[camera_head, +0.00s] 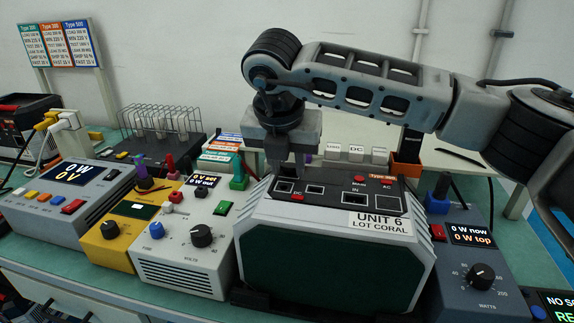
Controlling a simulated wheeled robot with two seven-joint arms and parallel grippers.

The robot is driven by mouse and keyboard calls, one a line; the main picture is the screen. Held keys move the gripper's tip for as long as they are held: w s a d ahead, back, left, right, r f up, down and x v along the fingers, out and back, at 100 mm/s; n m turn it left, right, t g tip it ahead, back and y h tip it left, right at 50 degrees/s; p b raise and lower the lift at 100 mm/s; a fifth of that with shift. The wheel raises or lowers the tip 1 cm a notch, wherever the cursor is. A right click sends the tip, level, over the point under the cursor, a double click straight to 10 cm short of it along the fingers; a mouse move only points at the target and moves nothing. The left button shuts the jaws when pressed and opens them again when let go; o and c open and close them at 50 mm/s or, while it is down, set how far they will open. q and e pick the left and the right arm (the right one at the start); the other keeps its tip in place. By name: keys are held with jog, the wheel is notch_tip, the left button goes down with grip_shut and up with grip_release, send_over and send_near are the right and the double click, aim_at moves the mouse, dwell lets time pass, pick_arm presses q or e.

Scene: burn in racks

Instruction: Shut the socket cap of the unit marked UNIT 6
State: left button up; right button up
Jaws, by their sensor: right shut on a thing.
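The unit marked UNIT 6 (322,218) stands on the bench in the middle, with a light grey casing, a dark green front and a "LOT CORAL" label. Its dark top panel (335,203) carries dark sockets, one marked DC, and red buttons. My right gripper (286,168) points down over the rear left of that panel. Its fingers are shut at the socket cap, which they mostly hide, so the cap's angle is unclear. My left gripper is out of view.
A blue-grey load box (470,268) stands close on the right of the unit. A white supply (185,250), a yellow box (112,245) and a grey meter (55,212) stand to the left. A wire rack (160,120) and sign board (60,45) are behind.

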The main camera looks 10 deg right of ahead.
jog(key=o, duration=1)
jog(key=shift+c, duration=0.2)
jog(key=b+v, duration=0.1)
jog(key=v, duration=1.5)
